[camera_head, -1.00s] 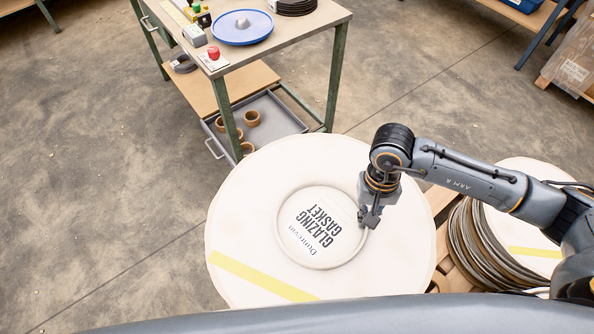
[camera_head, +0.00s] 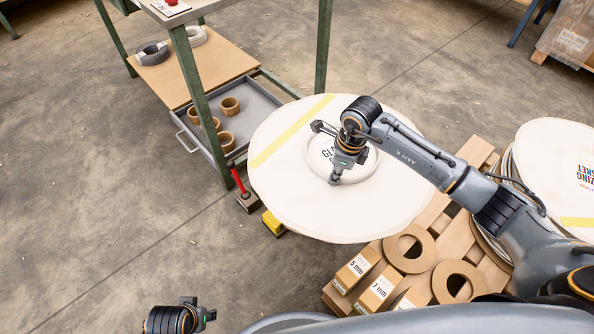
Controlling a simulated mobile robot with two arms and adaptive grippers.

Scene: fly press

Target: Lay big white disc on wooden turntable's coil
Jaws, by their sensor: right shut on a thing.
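A big white disc (camera_head: 290,205) with a yellow stripe and a raised centre ring fills the middle. My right gripper (camera_head: 336,178) is shut on the ring of this disc, at its lower right side. The gripper and wrist hide most of the printed centre label. The disc looks held above the floor, overlapping the pallet in the picture. My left gripper (camera_head: 204,315) shows small at the lower left, away from the disc; its jaws are too unclear to read. I cannot make out a wooden turntable with a bare coil.
A wooden pallet (camera_head: 462,238) holds brown rings (camera_head: 455,279), small labelled boxes (camera_head: 378,288) and, at right, a coil stack topped by another white disc (camera_head: 548,150). A green-legged workbench (camera_head: 193,95) with a grey drawer (camera_head: 258,112) stands behind. Floor at left is clear.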

